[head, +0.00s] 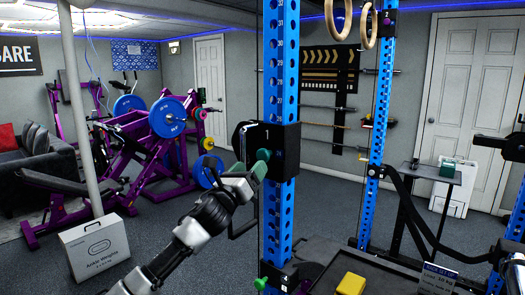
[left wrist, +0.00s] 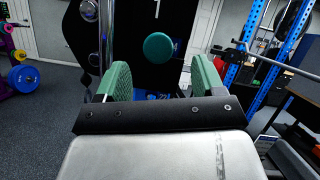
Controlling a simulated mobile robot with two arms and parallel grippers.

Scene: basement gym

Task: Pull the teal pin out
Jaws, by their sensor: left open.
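The teal pin's round knob (head: 263,155) sticks out of a black block (head: 250,140) on the blue rack upright (head: 281,100). In the left wrist view the knob (left wrist: 158,46) is centred between my fingers, slightly beyond their tips, against the black block (left wrist: 150,20). My left gripper (head: 257,172) is just below and in front of the knob. It is open and empty, with green pads on either side (left wrist: 162,75), and does not appear to touch the knob. The pin's shaft is hidden inside the block. My right gripper is not seen.
A lower green knob (head: 261,284) is on another block of the same upright. A second blue upright (head: 379,110) stands to the right, with a black strap (head: 410,205) below. A yellow block (head: 351,284) is at the bottom. A white box (head: 95,247) stands on the floor at left.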

